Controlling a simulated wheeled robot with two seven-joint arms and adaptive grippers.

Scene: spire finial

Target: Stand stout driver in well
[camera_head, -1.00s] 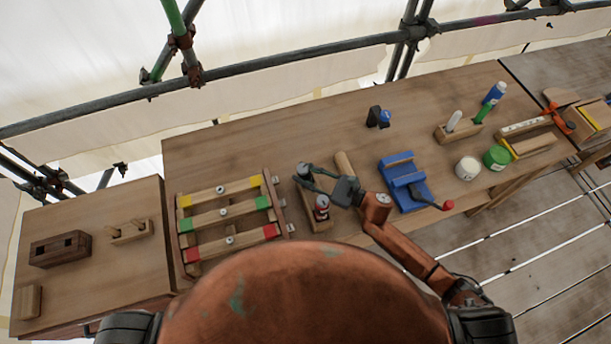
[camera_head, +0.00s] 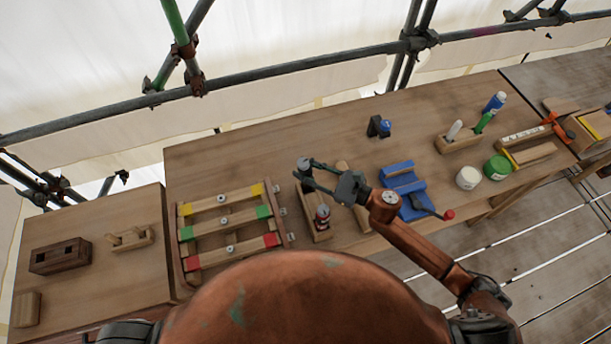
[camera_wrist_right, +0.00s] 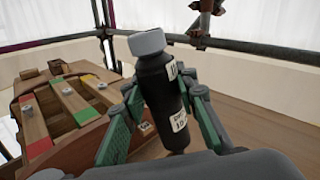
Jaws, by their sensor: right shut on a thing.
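My right gripper (camera_head: 310,175) is shut on a dark, stout cylinder with a grey cap (camera_wrist_right: 148,43), which looks like the stout driver. In the right wrist view its black body (camera_wrist_right: 158,85) with white labels sits between the green finger pads, leaning slightly in the picture. In the head view only its grey top (camera_head: 304,163) shows clearly, above the far end of a narrow wooden tray (camera_head: 304,205). Another dark-and-red cylinder (camera_head: 322,216) stands in the tray's near end. Which opening is the well, I cannot tell for sure. My left gripper is not in view.
A rack with yellow, green and red-ended bars (camera_head: 226,222) lies left of the tray. A blue vice (camera_head: 401,180) is to the right. A dark block with two holes (camera_head: 60,256) is on the far-left table. The back middle of the bench is clear.

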